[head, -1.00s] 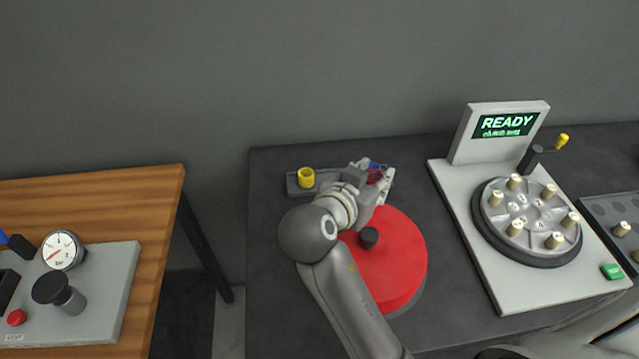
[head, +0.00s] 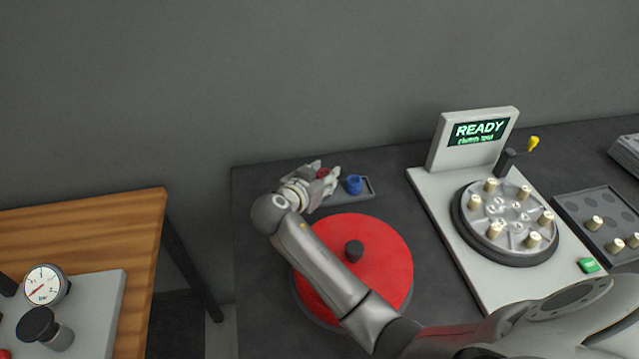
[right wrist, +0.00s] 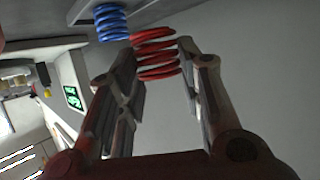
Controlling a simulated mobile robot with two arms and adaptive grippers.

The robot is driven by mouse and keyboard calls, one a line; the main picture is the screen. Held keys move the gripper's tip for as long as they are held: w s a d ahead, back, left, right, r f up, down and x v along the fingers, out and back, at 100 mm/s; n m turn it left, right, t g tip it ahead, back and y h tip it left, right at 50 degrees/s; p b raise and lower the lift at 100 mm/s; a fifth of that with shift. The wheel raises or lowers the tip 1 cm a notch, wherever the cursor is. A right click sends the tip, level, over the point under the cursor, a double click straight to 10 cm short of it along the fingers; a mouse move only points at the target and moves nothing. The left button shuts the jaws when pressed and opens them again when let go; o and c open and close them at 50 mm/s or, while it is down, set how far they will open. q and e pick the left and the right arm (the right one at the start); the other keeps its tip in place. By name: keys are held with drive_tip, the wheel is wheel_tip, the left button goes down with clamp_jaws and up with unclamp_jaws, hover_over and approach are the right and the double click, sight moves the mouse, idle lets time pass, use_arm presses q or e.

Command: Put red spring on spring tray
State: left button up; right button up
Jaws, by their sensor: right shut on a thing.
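The red spring (head: 323,173) is between the fingers of my right gripper (head: 325,177), which is shut on it. In the right wrist view the red spring (right wrist: 156,55) shows clearly between both fingers (right wrist: 158,62). The dark spring tray (head: 366,193) lies at the back of the dark table, partly hidden by the gripper. A blue spring (head: 354,184) stands on it, just right of the gripper; it also shows in the right wrist view (right wrist: 111,22). I cannot tell whether the red spring touches the tray. My left gripper is not in view.
A round red plate (head: 385,245) with a dark knob (head: 354,250) lies in front of the tray, under my right arm. Right stands the tester with its READY screen (head: 478,131) and pegged disc (head: 510,212). A wooden table (head: 80,230) with a gauge (head: 42,285) is left.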

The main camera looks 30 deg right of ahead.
drive_tip(key=shift+w+f, duration=0.65)
drive_tip(key=shift+f, duration=0.05)
drive_tip(key=shift+f+p, duration=0.3)
drive_tip(key=shift+p, duration=0.1)
wheel_tip(320, 180, down, 2)
drive_tip(key=shift+f+p, duration=0.25)
drive_tip(key=shift+p, duration=0.15)
drive_tip(key=shift+f, duration=0.1)
drive_tip(key=shift+f, duration=0.15)
drive_tip(key=o, duration=0.7)
drive_tip(key=shift+o, duration=0.2)
